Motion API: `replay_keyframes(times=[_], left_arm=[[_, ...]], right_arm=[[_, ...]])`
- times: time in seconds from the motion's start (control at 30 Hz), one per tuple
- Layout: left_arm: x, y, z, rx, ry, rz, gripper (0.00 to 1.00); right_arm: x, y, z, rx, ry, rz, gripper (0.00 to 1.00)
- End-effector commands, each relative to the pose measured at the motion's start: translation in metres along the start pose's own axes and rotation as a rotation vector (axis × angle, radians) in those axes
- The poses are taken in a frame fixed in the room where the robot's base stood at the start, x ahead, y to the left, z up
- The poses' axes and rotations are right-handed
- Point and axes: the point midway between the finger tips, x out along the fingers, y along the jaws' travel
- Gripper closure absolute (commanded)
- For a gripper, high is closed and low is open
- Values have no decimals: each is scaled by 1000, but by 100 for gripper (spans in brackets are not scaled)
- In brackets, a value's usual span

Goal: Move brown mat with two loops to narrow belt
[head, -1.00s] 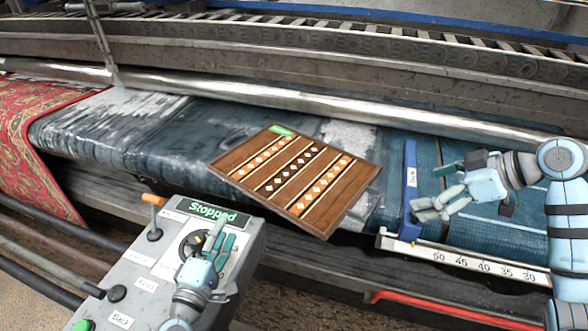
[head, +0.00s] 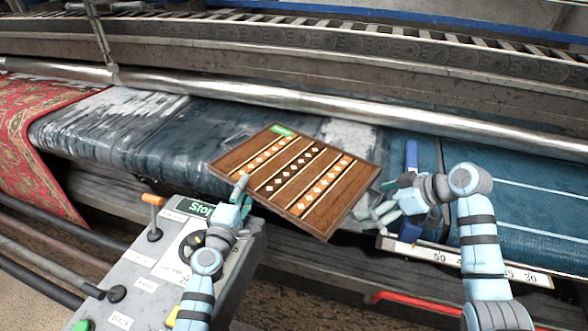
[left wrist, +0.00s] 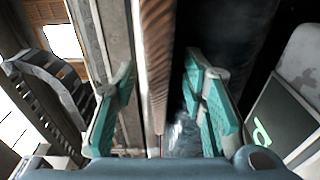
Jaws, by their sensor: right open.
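The brown mat (head: 290,183), with orange and dark diamond stripes and a green label, lies tilted over the front edge of the wet blue belt (head: 130,130). No loops can be made out on it. A second blue belt (head: 520,190) with white lines runs to the right. My left gripper (head: 241,190) is at the mat's near left edge. In the left wrist view its fingers (left wrist: 160,110) are apart, with the mat's brown edge (left wrist: 157,50) between them. My right gripper (head: 374,208) is open at the mat's right edge; its fingertips are partly hard to see.
A grey control panel (head: 150,270) with levers and a partly hidden green display stands below my left gripper. A blue upright guide (head: 411,160) and a white ruler (head: 520,277) lie by the right belt. A red patterned rug (head: 40,130) hangs at the left. A metal roller (head: 300,106) runs behind.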

Motion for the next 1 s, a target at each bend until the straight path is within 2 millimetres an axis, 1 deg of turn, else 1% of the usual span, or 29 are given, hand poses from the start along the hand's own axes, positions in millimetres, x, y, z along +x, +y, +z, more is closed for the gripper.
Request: replay_keyframes(times=[0.23, 0.47, 0.53, 0.57, 0.77, 0.83, 0.93, 1.0], left_arm=[[0, 0, 0, 0, 0, 0, 62], [0, 0, 0, 0, 0, 0, 98], [0, 0, 0, 0, 0, 0, 100], [0, 0, 0, 0, 0, 0, 100], [0, 1, 0, 0, 0, 1, 100], [0, 4, 0, 0, 0, 1, 100], [0, 16, 0, 0, 0, 1, 100], [0, 28, 0, 0, 1, 2, 100]], right_arm=[[0, 0, 0, 0, 0, 1, 0], [0, 0, 0, 0, 0, 1, 37], [0, 0, 0, 0, 0, 1, 48], [0, 0, 0, 0, 0, 1, 51], [0, 0, -1, 0, 1, 1, 51], [-3, 0, -3, 0, 1, 2, 51], [-11, 0, -11, 0, 0, 2, 51], [-20, 0, -20, 0, 0, 2, 51]])
